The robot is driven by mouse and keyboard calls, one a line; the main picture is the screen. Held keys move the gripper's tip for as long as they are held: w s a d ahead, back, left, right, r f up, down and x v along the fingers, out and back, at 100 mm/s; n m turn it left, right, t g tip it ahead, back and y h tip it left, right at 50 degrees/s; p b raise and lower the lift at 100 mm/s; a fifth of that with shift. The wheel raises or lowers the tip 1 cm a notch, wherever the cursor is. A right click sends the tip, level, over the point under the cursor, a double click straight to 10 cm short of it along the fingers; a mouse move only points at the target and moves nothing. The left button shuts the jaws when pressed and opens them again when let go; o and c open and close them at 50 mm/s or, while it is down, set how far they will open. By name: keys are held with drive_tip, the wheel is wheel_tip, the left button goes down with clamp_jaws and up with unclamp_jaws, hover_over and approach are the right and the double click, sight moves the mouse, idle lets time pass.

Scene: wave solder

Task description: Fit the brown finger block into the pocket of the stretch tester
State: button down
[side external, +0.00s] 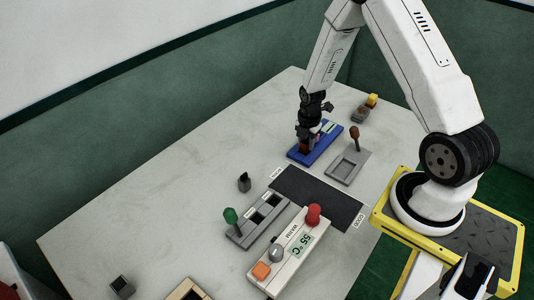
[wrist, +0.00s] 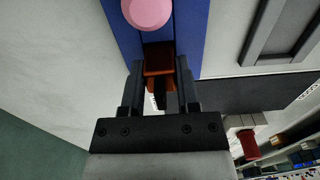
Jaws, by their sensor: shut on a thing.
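The brown finger block (wrist: 158,58) is held between the two dark fingers of my gripper (wrist: 160,70) in the wrist view. In the side view my gripper (side external: 307,142) points down over the near left end of a long blue device (side external: 325,147), which I take for the stretch tester. The block (side external: 304,149) shows as a small reddish-brown patch below the fingers. In the wrist view the block lies over the blue body (wrist: 191,35), with a round pink knob (wrist: 146,12) just beyond it. The pocket is hidden, and I cannot tell whether the block is in it.
A grey fixture (side external: 346,176) with a recess and brown-knobbed lever stands close right of the blue device. A black mat (side external: 318,198), a green-levered grey fixture (side external: 259,224) and a white 55 °C box (side external: 285,262) are nearer. The table's left side is mostly clear.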

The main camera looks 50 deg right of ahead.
sight(306, 141)
drive_tip(key=shift+f, duration=0.55)
idle(0.6)
drive_tip(key=shift+c, duration=1.3)
unclamp_jaws()
drive_tip(key=shift+r, duration=0.15)
drive_tip(key=shift+r, duration=3.8)
